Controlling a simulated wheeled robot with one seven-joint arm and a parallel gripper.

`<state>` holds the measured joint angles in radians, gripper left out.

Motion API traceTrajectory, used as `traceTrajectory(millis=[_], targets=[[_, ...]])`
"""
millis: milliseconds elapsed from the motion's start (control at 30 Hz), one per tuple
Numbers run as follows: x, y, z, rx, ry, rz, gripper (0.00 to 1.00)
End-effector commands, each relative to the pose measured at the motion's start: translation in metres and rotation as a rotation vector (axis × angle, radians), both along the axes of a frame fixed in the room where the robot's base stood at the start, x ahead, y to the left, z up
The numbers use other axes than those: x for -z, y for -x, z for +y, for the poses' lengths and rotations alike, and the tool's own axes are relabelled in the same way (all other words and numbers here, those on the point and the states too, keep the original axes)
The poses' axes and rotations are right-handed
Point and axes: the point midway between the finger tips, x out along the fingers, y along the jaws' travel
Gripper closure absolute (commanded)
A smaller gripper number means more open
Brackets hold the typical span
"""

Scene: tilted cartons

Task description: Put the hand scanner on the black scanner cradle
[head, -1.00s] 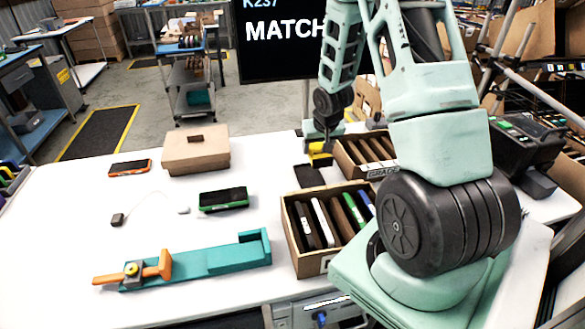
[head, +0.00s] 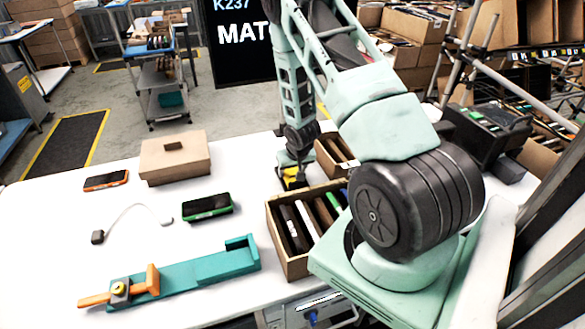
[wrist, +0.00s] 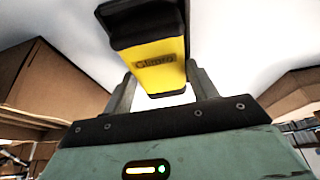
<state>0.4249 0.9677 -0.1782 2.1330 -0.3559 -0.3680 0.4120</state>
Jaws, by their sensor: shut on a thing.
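The hand scanner (head: 291,171), yellow and black, is in my gripper (head: 293,163) low over the table, left of the back carton. In the wrist view the scanner's yellow body (wrist: 160,66) with a black end sits between the two fingers of my gripper (wrist: 162,88), which is shut on it. The black scanner cradle is mostly hidden behind or under the scanner in the head view. Dark parts merge there, so I cannot tell whether the scanner touches the cradle.
A front carton (head: 293,268) holds several upright devices; a smaller carton (head: 327,163) stands behind it.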

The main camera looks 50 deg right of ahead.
Motion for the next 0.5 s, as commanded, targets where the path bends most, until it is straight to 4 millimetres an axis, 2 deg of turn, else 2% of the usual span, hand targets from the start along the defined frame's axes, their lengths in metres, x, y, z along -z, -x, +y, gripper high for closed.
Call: traceTrajectory(millis=[400,433,500], targets=[[0.0063,-0.0003,-0.0001,0.000,0.000,-0.001,0.60],[0.0055,-0.0001,0.0000,0.000,0.000,-0.001,0.36],[0.0049,-0.0001,0.0000,-0.001,0.001,-0.001,0.20]])
